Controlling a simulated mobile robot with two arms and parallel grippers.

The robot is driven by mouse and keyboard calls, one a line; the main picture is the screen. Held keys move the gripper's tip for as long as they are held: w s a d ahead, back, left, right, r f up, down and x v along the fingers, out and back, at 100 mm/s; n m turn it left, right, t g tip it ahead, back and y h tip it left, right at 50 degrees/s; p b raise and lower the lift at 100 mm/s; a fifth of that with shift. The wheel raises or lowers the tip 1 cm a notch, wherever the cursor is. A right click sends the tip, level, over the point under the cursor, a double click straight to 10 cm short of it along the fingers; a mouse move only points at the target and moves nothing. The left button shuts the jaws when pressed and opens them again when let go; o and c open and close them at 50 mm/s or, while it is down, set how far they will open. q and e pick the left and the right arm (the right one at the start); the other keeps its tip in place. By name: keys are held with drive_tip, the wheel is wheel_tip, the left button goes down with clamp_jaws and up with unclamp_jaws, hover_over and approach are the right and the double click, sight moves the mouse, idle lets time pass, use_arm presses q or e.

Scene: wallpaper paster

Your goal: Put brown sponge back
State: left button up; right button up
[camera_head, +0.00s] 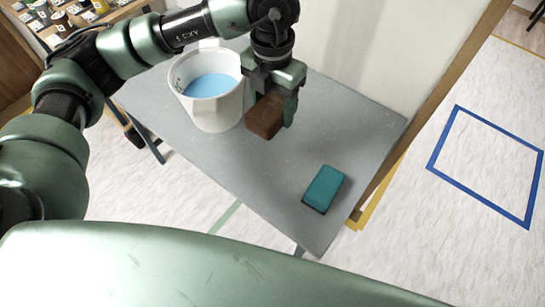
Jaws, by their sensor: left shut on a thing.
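The brown sponge (265,116) is a small dark brown block. My left gripper (273,98) points down and is shut on it, beside the white bucket and over the grey table (355,118). I cannot tell for sure whether the sponge touches the tabletop. A teal sponge (326,187) lies on the table near its front right corner, apart from the gripper. My right gripper is not in view.
A white bucket (219,114) with blue liquid (209,85) stands on the table just left of the gripper. The tabletop is bare right of the gripper. Shelves with small jars (60,22) are at the upper left. A blue tape square (480,122) marks the floor at right.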

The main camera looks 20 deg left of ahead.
sight(272, 162)
use_arm(q)
wheel_tip(272, 162, down, 18)
drive_tip(key=shift+f+p, duration=0.1)
drive_tip(key=shift+p, duration=1.1)
drive_tip(key=shift+f+b, duration=0.35)
drive_tip(key=shift+f, duration=0.05)
drive_tip(key=o, duration=1.4)
drive_tip(key=shift+r, duration=0.1)
